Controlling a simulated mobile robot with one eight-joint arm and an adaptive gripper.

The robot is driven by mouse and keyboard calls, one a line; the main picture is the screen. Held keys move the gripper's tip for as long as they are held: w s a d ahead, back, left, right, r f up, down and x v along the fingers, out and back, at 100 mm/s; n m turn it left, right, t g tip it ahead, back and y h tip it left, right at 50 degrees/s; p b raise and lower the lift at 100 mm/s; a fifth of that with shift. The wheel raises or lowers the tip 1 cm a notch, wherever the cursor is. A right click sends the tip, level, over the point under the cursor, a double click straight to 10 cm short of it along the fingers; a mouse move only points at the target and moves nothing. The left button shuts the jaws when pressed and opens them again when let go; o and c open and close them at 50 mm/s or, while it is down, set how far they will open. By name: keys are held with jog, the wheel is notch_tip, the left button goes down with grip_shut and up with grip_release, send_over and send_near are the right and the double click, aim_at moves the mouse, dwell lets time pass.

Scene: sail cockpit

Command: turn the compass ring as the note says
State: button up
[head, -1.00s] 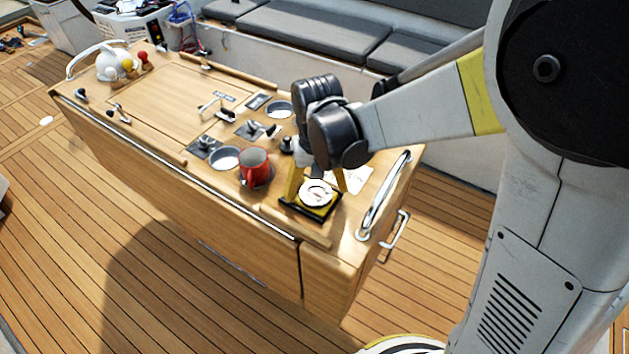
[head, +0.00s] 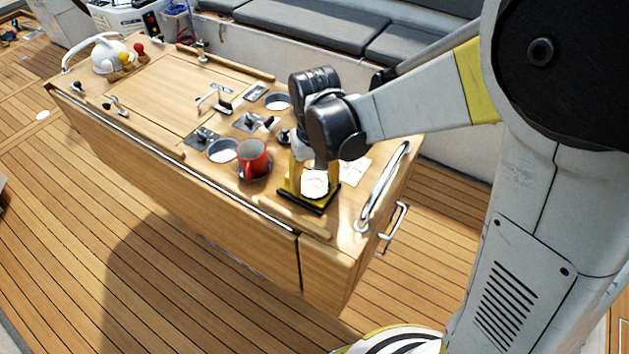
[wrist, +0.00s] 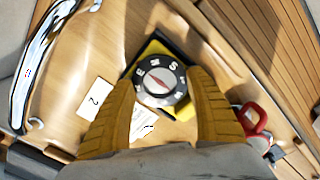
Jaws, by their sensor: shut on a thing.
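The compass sits on the table's right end; its dark lettered ring (wrist: 176,97) surrounds a pale dial with a red needle (wrist: 158,83). An S shows at the ring's upper right and an E-like letter at its left; other marks are too small to read surely. Its yellow and black square base (head: 306,203) lies flat on the wood. My gripper (wrist: 161,86) points down with its yellow fingers on opposite sides of the ring, shut on it.
A red mug (head: 254,157) stands close to the compass on the left. A chrome rail (head: 382,188) rises at the table's right end. Cup holders (head: 222,151), levers and switches lie further left. Grey cushions (head: 300,27) line the back.

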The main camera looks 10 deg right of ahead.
aim_at(315, 184)
jog(key=n, duration=0.4)
jog(key=shift+n, duration=1.8)
jog(key=o, duration=1.2)
jog(key=shift+o, duration=0.2)
notch_tip(315, 184, up, 12)
